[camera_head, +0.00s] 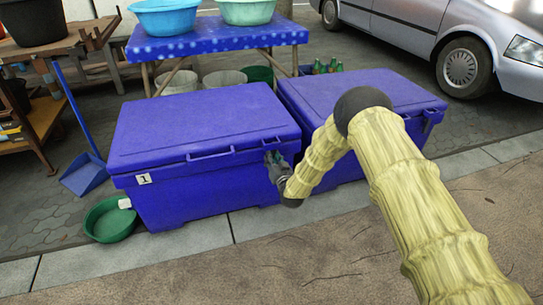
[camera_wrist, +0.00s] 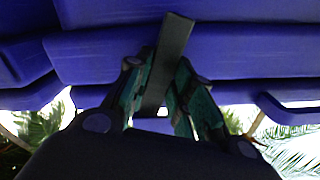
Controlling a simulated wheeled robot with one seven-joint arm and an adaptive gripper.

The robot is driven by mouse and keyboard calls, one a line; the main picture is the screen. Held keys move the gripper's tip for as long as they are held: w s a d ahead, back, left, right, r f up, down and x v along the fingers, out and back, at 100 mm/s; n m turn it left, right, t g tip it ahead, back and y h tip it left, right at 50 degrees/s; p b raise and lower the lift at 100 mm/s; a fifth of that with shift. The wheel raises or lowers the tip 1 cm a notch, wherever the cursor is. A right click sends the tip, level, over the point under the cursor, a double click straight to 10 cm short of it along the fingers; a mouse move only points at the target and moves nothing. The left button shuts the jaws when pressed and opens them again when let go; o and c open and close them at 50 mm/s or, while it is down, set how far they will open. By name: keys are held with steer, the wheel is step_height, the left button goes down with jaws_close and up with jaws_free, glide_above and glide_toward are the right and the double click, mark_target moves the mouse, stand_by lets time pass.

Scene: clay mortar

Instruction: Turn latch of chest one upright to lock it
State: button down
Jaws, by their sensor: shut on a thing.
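Chest one (camera_head: 195,155) is a blue lidded chest with a label marked 1 on its front left, standing at left centre in the head view. Its lid is down. My gripper (camera_head: 274,163) is at the right end of its front, just below the lid rim. In the wrist view my gripper (camera_wrist: 160,103) is shut on the dark bar-shaped latch (camera_wrist: 175,50), with a finger on each side. The latch stands nearly upright there, leaning slightly right, with its upper end over the blue chest. In the head view my gripper hides the latch.
A second blue chest (camera_head: 350,90) stands close on the right, partly behind my arm. A green basin (camera_head: 109,222) and a blue dustpan (camera_head: 85,174) lie to the left. A blue-covered table (camera_head: 216,39) stands behind. The pavement in front (camera_head: 180,272) is clear.

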steer(key=shift+d+n+p, duration=0.1)
steer(key=shift+n+p, duration=0.45)
steer(key=shift+n, duration=1.25)
steer(key=c, duration=1.2)
jaws_free()
steer(key=shift+c, duration=0.2)
steer(key=v, duration=1.2)
